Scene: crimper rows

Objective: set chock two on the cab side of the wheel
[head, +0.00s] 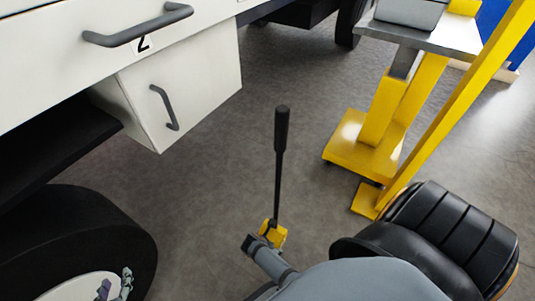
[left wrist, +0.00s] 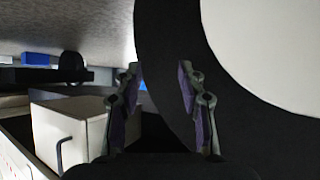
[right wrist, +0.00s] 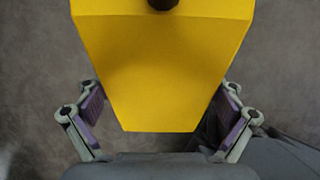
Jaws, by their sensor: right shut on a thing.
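A yellow chock (head: 272,232) with a long dark upright handle (head: 281,135) is in the middle of the head view, right of the wheel and apart from it. My right gripper (right wrist: 160,98) is shut on the chock, one finger on each side of its yellow body (right wrist: 160,65). No number shows on it. The dark wheel (head: 110,220) with a pale hub is at the lower left of the head view, and its tyre (left wrist: 165,60) fills much of the left wrist view. My left gripper (head: 117,285) is open and empty in front of the wheel; its fingers (left wrist: 158,85) stand apart.
Grey floor (head: 215,185) between wheel and chock is clear.

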